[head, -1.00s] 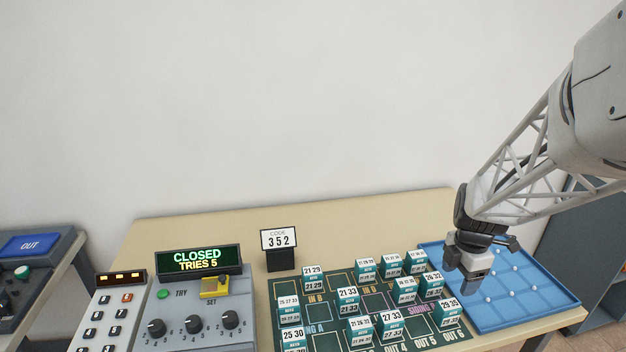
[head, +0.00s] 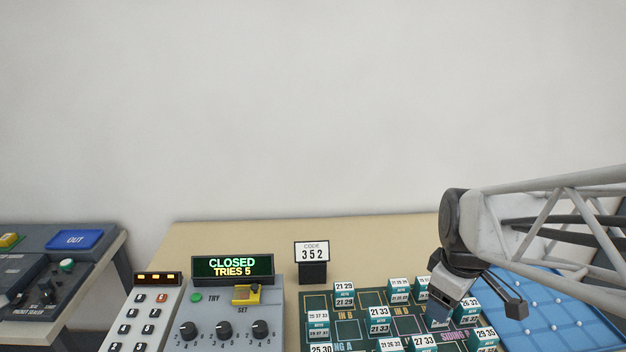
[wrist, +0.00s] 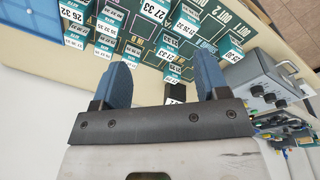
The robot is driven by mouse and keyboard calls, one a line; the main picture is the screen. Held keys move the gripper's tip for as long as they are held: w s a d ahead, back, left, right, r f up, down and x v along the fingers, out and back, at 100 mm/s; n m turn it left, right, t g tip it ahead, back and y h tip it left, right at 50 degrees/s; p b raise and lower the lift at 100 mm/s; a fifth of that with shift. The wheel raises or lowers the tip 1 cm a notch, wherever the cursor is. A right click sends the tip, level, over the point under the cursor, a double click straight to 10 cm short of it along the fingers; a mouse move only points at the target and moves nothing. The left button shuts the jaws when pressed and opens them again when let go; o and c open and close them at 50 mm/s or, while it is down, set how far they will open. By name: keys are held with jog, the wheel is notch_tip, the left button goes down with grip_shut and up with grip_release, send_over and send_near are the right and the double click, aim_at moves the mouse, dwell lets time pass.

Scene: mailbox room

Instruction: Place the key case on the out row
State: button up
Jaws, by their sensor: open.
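Several teal cases with white number tops stand on the dark green board (head: 360,329). Which one is the key case I cannot tell. One case (head: 344,293) reads 21 29; another (head: 379,319) reads 21 33. My gripper (head: 438,318) is over the right part of the board, near the SIDING label, and hides part of it. In the wrist view my gripper (wrist: 162,78) has its two blue fingers spread apart with nothing held between them. The out row (wrist: 207,47), with OUT labels, lies beyond the fingertips there, with cases on or near it.
A code stand (head: 312,262) reading 352 stands behind the board. A grey control box (head: 205,310) with dials and a yellow latch is at left, its display reading CLOSED, TRIES 5. A blue tray (head: 575,325) lies at right.

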jog(key=s+a+r+m+t, duration=0.1)
jog(key=s+a+r+m, duration=0.2)
jog(key=s+a+m, duration=0.4)
jog(key=shift+s+a+r+m, duration=0.2)
jog(key=shift+a+r+m, duration=0.15)
jog(key=shift+a, duration=0.4)
dwell(0.8)
